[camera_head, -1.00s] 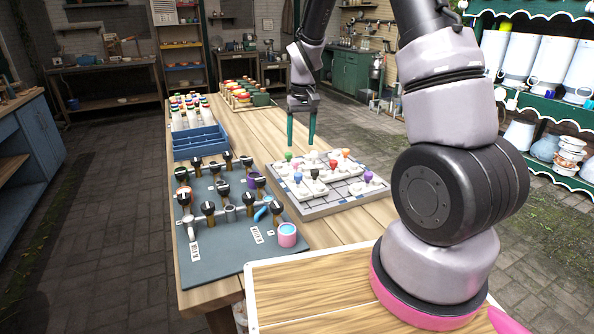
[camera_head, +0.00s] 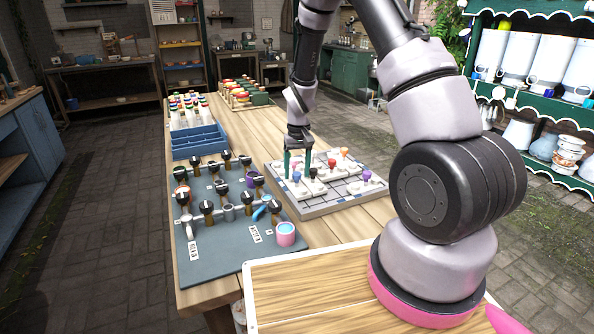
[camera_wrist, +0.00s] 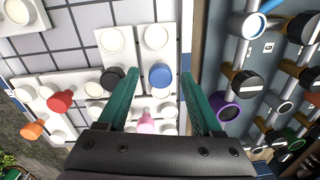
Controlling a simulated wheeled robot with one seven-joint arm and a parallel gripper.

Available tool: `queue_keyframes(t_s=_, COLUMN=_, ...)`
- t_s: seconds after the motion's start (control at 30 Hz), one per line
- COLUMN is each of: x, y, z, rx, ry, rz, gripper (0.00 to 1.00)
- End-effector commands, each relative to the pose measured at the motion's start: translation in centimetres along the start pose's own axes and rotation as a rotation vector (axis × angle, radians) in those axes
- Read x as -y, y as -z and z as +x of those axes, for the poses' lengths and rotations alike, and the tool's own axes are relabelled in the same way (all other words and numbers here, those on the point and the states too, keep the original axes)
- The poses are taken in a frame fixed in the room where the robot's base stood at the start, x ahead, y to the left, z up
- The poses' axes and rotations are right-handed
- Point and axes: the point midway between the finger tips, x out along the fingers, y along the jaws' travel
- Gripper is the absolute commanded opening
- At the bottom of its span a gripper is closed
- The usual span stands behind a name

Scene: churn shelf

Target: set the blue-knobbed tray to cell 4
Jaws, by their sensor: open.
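The blue-knobbed tray is a white piece with round pale studs; its blue knob (camera_wrist: 160,76) stands upright in the wrist view. The knob also shows in the head view (camera_head: 296,176), near the left edge of the grid board (camera_head: 340,204). My gripper (camera_wrist: 158,78) is open, green fingers pointing down, with the blue knob between the fingertips and nearer the right one. I cannot tell whether either finger touches it. A black knob (camera_wrist: 112,80) sits just outside the left finger. Cell numbers are not readable.
Red (camera_wrist: 60,101), orange (camera_wrist: 33,130) and pink (camera_wrist: 146,124) knobs stand on neighbouring trays. Bare grid cells show at the board's front. A grey mat (camera_head: 215,262) with several black-handled tools lies left of the board. A blue bin (camera_head: 199,142) stands behind it.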

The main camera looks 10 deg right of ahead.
Motion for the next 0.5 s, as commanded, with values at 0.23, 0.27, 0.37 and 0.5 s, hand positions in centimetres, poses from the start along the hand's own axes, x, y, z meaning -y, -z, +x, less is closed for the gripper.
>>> queue_keyframes(t_s=0.23, x=0.0, y=0.01, z=-0.04, rx=0.0, ry=0.0, rz=0.0, gripper=0.36)
queue_keyframes(t_s=0.27, x=0.0, y=0.01, z=-0.04, rx=0.0, ry=0.0, rz=0.0, gripper=0.25)
queue_keyframes(t_s=0.37, x=0.0, y=0.01, z=-0.05, rx=0.0, ry=0.0, rz=0.0, gripper=0.0)
queue_keyframes(t_s=0.5, x=0.0, y=0.0, z=-0.06, rx=0.0, ry=0.0, rz=0.0, gripper=0.0)
